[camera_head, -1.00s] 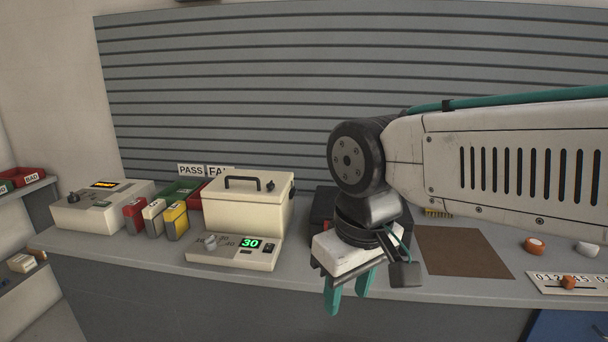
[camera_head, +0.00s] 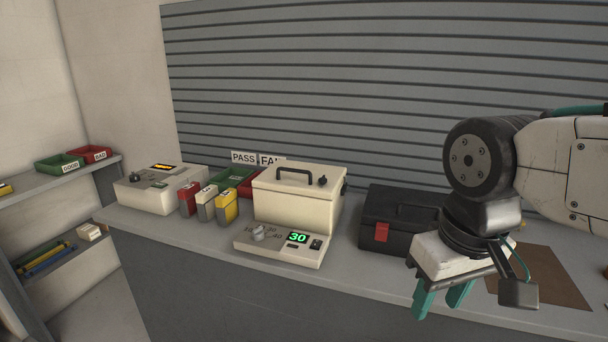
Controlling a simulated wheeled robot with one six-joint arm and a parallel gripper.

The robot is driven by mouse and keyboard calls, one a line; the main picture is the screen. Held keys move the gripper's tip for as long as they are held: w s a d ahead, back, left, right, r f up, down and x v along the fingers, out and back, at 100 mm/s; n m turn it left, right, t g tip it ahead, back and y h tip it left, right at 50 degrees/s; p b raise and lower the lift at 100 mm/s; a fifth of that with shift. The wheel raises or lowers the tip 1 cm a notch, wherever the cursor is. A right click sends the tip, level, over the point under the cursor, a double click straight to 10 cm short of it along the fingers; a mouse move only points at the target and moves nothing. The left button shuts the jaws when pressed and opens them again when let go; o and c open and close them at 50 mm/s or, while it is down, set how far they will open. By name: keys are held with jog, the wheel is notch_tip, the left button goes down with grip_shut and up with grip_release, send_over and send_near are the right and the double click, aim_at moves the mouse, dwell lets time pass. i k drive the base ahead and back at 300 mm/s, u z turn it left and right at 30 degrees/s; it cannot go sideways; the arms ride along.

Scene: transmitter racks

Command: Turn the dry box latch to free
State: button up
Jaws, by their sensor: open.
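The cream box with a dark carry handle (camera_head: 295,175), which looks like the dry box (camera_head: 290,207), stands closed on the bench in the middle of the view. A small dark knob (camera_head: 322,181), likely its latch, sits on the lid right of the handle; its exact setting is too small to tell. A dark fitting (camera_head: 344,188) shows on the box's right side. My gripper (camera_head: 441,298) has teal fingers that are apart and empty. It points down at the bench's front edge, well right of the box and touching nothing I can see.
A control unit reading 30 (camera_head: 282,244) sits directly before the cream box. Red, white and yellow packs (camera_head: 206,204) and another cream device (camera_head: 160,190) stand left. A black case with a red clasp (camera_head: 395,220) stands between box and gripper. A brown mat (camera_head: 552,275) lies right.

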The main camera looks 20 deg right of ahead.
aim_at(322, 180)
jog(key=u, duration=0.05)
jog(key=k, duration=0.6)
jog(key=u, duration=0.55)
jog(key=i, duration=1.6)
jog(key=z, duration=0.1)
